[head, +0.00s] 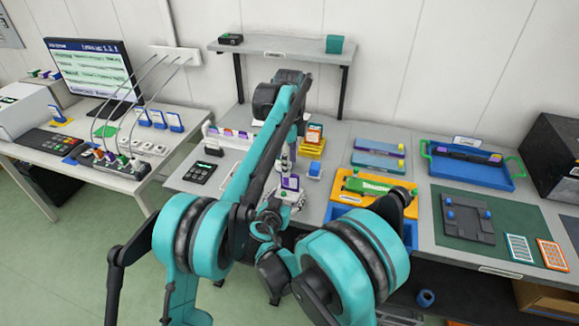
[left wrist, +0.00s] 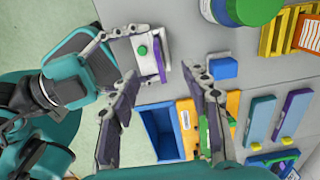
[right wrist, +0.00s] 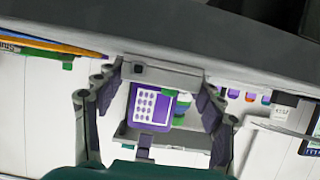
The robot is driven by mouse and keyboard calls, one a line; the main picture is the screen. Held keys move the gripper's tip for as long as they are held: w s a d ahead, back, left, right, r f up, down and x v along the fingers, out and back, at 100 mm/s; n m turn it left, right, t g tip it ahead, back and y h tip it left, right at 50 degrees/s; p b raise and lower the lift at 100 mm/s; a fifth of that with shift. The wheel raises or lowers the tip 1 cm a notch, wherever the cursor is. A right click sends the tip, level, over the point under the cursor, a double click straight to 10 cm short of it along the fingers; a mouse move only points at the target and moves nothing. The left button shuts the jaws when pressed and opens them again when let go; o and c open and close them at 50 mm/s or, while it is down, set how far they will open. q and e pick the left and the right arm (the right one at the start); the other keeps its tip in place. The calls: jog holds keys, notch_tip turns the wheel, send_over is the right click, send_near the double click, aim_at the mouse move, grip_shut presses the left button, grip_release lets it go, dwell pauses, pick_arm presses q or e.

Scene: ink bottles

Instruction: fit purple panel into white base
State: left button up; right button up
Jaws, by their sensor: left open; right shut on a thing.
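The purple panel (right wrist: 150,106) with a white grid face stands upright at the white base (right wrist: 170,136). In the left wrist view the panel (left wrist: 160,60) is a thin purple edge along the right part of the base (left wrist: 146,69), which has a green knob on top. I cannot tell how deep the panel sits. My right gripper (right wrist: 160,80) has its fingers at opposite ends of the base and is shut on it. My left gripper (left wrist: 162,72) is open and empty above the base, its fingers spread wide. In the head view my arms partly hide the base.
A blue block (left wrist: 222,68) sits close to the right of the base. The orange tray (head: 345,194), a blue bin (left wrist: 160,128) and a blue tray with green handles (head: 485,178) lie further right. A black keypad (head: 200,172) lies left on the grey table.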

pick_arm(q)
jog(key=shift+r, duration=0.4)
pick_arm(e)
jog(key=o, duration=1.3)
